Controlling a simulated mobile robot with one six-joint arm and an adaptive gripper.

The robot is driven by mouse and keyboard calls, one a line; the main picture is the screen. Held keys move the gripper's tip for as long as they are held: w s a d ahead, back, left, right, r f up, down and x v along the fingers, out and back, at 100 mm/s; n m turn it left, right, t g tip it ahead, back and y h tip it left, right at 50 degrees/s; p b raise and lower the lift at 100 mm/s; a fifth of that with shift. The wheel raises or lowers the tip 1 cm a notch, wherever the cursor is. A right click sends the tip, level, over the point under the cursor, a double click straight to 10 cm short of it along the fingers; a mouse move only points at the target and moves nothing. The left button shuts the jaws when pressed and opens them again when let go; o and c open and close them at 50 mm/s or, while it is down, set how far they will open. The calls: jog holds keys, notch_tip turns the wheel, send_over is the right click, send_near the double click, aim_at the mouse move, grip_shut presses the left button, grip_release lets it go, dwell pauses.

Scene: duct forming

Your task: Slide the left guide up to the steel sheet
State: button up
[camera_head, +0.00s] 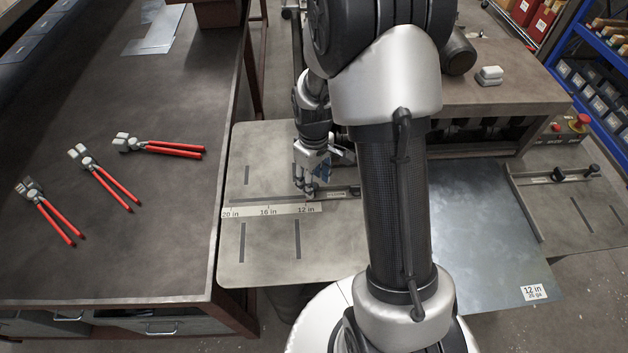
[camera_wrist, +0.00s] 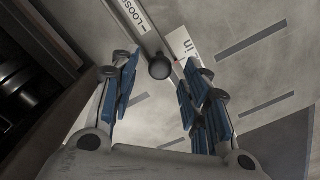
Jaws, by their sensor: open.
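The left guide (camera_head: 342,192) is a thin grey bar on the left wing of the machine table. It carries the word LOOSE and a dark round knob (camera_wrist: 160,68) in the wrist view. My gripper (camera_head: 309,190) is open, pointing down over this bar. In the wrist view its blue-padded fingers (camera_wrist: 160,88) are apart, with the knob showing between them; I cannot tell whether they touch it. The steel sheet (camera_head: 480,240), bluish grey with a "12 in 26 ga" label, lies on the right. My arm hides the stretch between guide and sheet.
A printed scale (camera_head: 270,210) marked 20, 16 and 12 in lies along the slotted left wing. The right guide (camera_head: 526,205) stands at the sheet's right side. Several red-handled pliers (camera_head: 105,180) lie on the dark bench (camera_head: 150,255) at left. A red button (camera_head: 579,123) is at right.

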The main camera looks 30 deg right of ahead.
notch_tip(320, 180, up, 11)
dwell(0.3)
dwell(0.4)
